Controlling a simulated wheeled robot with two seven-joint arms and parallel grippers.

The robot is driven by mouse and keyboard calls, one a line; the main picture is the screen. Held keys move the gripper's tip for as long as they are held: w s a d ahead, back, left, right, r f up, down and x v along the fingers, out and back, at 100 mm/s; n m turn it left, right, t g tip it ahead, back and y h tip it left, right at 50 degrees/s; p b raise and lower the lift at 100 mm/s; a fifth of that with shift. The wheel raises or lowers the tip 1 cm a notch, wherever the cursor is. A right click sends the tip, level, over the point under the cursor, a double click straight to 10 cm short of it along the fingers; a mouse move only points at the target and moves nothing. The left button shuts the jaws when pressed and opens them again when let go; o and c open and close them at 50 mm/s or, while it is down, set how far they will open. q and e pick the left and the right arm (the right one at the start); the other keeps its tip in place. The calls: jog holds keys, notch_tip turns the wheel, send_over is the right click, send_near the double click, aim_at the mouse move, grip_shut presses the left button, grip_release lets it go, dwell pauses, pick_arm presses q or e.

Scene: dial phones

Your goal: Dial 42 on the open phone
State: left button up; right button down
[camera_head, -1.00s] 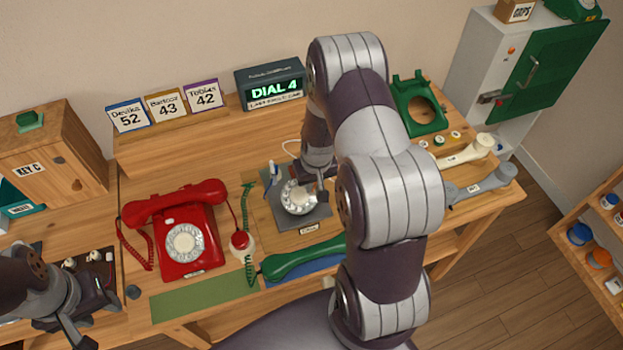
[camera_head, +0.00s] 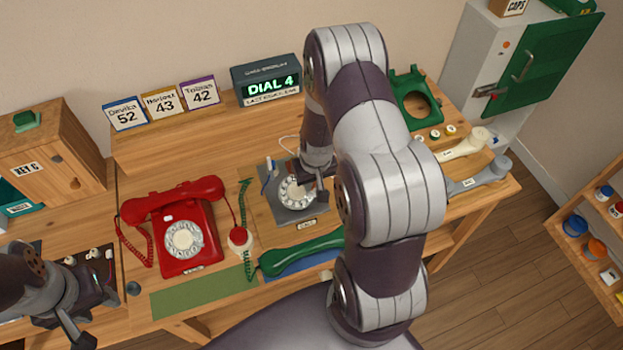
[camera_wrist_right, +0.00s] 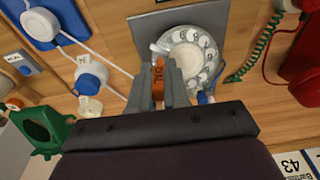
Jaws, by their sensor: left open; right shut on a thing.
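The open phone is a grey plate (camera_head: 273,208) with a white rotary dial (camera_head: 293,194) on it, lying mid-desk. The dial (camera_wrist_right: 192,55) also shows in the right wrist view. My right gripper (camera_head: 316,193) is at the dial's right side. Whether the tip sits in a finger hole is hidden. A display (camera_head: 268,82) reads DIAL 4. My left gripper (camera_head: 97,318) is open and empty at lower left.
A red phone (camera_head: 185,225) stands left of the plate, and a green handset (camera_head: 300,253) lies in front. Number cards (camera_head: 162,103) show 52, 43 and 42. A green phone shell (camera_head: 413,98) and two loose handsets (camera_head: 478,178) lie to the right.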

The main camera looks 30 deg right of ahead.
dwell(0.3)
jog(key=shift+r, duration=0.4)
notch_tip(320, 180, up, 6)
jog(key=s+p, duration=0.2)
jog(key=p, duration=0.2)
jog(key=shift+s+a+f, duration=0.2)
jog(key=shift+s+a, duration=0.15)
jog(key=shift+s, duration=0.05)
dwell(1.0)
